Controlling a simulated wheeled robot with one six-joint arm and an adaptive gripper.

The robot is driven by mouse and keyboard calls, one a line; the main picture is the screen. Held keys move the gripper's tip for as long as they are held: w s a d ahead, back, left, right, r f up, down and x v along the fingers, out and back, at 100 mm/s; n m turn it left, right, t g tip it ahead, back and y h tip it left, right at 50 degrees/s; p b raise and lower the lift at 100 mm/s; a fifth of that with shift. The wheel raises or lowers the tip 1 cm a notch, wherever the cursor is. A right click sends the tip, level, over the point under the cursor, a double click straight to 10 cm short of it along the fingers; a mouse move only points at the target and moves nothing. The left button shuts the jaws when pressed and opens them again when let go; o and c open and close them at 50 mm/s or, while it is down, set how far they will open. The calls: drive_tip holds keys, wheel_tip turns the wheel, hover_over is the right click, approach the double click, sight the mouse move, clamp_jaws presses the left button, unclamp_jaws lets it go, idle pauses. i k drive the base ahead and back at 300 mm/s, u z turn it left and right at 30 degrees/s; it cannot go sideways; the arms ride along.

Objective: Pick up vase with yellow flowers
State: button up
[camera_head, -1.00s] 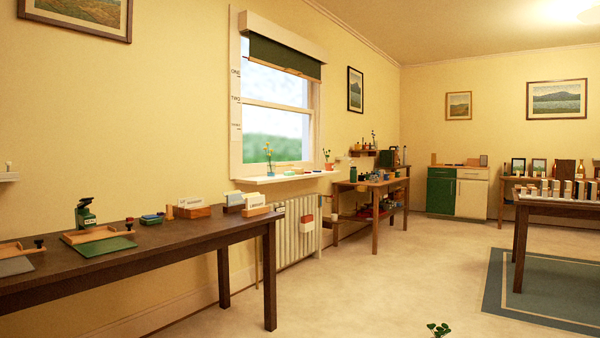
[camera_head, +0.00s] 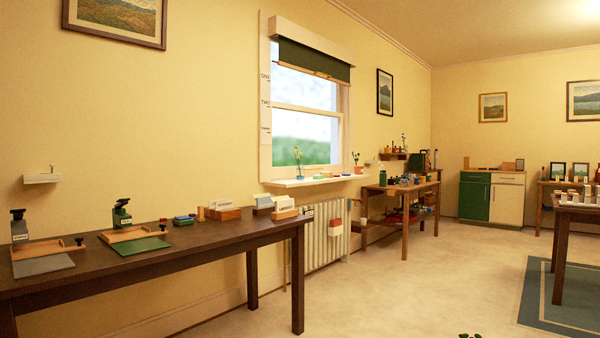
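A small slim vase with thin green stems and small yellowish flowers (camera_head: 298,160) stands upright near the left end of the white windowsill (camera_head: 290,184). It is small in the view, and its exact flower colour is hard to tell. A second plant, in an orange-red pot (camera_head: 358,169), stands near the right end of the same sill.
A long dark table (camera_head: 180,239) with stamps, trays and card boxes runs along the left wall. A radiator (camera_head: 323,236) is below the sill. Another table (camera_head: 405,188) stands beyond. The pale floor between is clear.

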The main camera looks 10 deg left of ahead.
sight(300, 168)
drive_tip(key=z, duration=0.05)
drive_tip(key=i, duration=6.3)
drive_tip(key=u, duration=2.35)
